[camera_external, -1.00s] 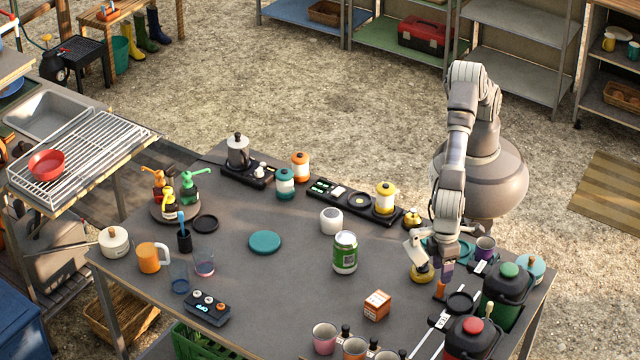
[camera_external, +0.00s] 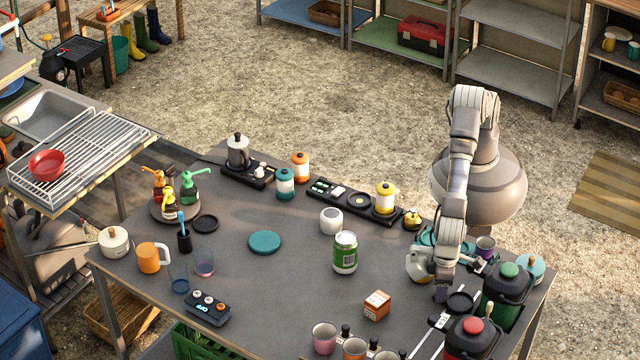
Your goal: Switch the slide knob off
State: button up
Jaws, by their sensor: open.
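My gripper (camera_external: 442,294) points down at the right part of the grey table (camera_external: 290,300), close to a narrow dark strip with a pale upper end (camera_external: 440,321). The fingers are small and dark here, and I see nothing held between them. I cannot make out for certain which part is the slide knob. The small orange piece under the gripper is now hidden by it. I cannot tell whether the gripper touches anything.
A small orange box (camera_external: 377,305) and a green can (camera_external: 345,252) stand left of my gripper. The table's middle is fairly clear.

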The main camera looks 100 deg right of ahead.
grip_shut()
jog(key=shift+s+d+r+p, duration=0.1)
jog(key=shift+s+d+p, duration=0.25)
jog(key=shift+s+d, duration=0.95)
grip_release()
jog(key=shift+s+d, duration=0.1)
notch_tip(320, 180, up, 8)
jog(key=p, duration=0.2)
jog(key=shift+a+f+p, duration=0.2)
jog(key=shift+a+p, duration=0.05)
jog(key=shift+p, duration=0.15)
